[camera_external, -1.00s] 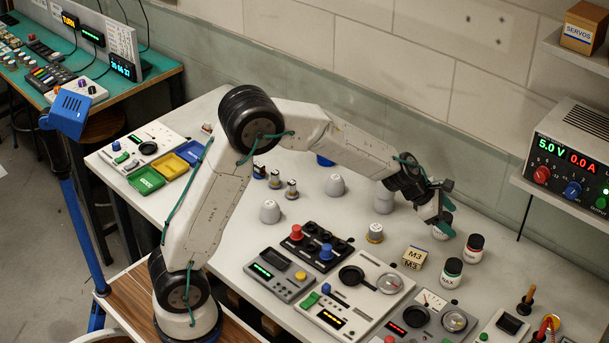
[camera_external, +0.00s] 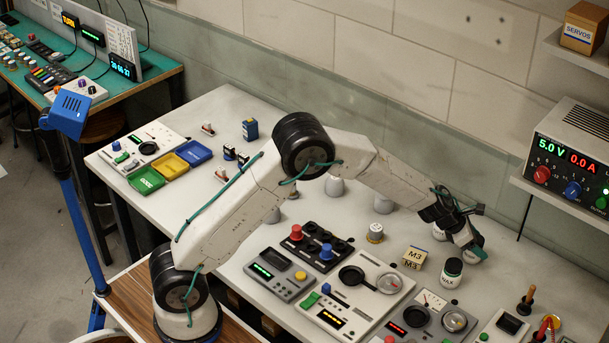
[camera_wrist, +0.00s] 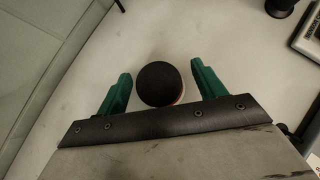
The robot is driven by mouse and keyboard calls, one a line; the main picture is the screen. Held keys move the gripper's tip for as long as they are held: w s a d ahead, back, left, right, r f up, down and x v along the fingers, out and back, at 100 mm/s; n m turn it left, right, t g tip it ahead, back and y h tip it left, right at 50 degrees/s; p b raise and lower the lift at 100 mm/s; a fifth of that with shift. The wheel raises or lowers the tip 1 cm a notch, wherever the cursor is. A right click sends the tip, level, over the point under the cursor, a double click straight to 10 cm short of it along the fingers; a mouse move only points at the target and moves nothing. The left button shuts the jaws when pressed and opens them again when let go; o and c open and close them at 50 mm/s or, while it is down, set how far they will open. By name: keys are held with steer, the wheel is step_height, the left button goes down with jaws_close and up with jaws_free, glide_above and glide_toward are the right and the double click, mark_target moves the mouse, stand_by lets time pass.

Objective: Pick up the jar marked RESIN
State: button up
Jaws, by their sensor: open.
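A jar with a round black lid (camera_wrist: 160,84) sits between the two green fingers of my gripper (camera_wrist: 161,72) in the wrist view. A thin reddish and white edge shows beside the lid. My gripper is open, with a gap on both sides of the lid. In the external view my gripper (camera_external: 474,250) points down at the right part of the bench and hides this jar. A white jar with a black lid and green band (camera_external: 451,272) stands just left of and in front of the gripper. Another white jar (camera_external: 439,232) is partly hidden behind my wrist. I cannot read RESIN on any jar.
An M3 box (camera_external: 413,258) stands left of the green-banded jar. Control panels (camera_external: 365,290) line the front of the bench (camera_external: 505,275). A power supply (camera_external: 575,160) sits on a shelf at right. Light conical pieces stand near the arm.

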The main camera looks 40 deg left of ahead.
steer(key=c, duration=1.1)
steer(key=shift+r, duration=0.1)
